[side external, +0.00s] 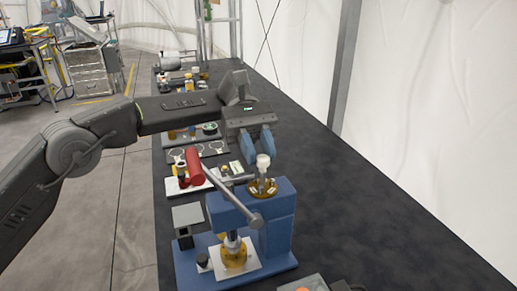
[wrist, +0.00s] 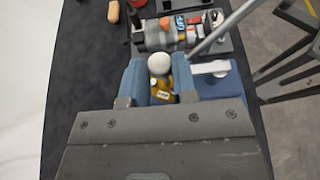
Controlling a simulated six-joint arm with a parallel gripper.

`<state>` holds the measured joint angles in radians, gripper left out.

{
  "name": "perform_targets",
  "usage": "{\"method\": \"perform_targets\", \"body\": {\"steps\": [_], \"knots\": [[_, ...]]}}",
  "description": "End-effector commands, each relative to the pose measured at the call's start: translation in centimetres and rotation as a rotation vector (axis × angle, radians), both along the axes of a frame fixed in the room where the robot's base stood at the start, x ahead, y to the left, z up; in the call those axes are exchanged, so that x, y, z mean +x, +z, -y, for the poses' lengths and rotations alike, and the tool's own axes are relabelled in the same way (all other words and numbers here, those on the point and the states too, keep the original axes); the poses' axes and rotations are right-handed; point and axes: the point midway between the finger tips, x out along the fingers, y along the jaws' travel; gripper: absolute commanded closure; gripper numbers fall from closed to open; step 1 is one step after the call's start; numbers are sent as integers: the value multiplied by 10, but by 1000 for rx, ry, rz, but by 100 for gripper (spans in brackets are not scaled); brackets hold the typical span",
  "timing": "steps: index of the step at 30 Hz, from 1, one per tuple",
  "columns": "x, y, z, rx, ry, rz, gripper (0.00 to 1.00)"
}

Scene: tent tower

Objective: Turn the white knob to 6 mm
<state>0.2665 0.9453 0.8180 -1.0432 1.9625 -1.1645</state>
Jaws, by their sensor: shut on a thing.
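The white knob (side external: 263,161) stands upright on a brass dial (side external: 262,187) on top of the blue press (side external: 283,215). My gripper (side external: 261,157) is at the knob, its two blue fingers on either side of it. In the wrist view the round white top of the knob (wrist: 159,64) shows between the fingertips, and the gripper is shut on it. Part of the brass dial (wrist: 162,92) with a small dark label shows between the fingers. The scale reading is too small to tell.
Below, a brass piece (side external: 234,256) sits on a white plate. Several trays of parts line the table behind. The dark table is clear to the right.

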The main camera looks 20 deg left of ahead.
Motion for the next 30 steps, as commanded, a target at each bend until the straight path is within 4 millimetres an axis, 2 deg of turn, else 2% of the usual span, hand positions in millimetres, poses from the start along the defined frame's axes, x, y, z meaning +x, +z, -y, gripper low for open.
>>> {"method": "perform_targets", "body": {"steps": [10,11,18,30], "knots": [[-1,1,1,-4,-7,-2,98],[-1,1,1,-4,-7,-2,72],[-1,1,1,-2,-4,-1,49],[0,0,0,-1,-2,-1,48]]}}
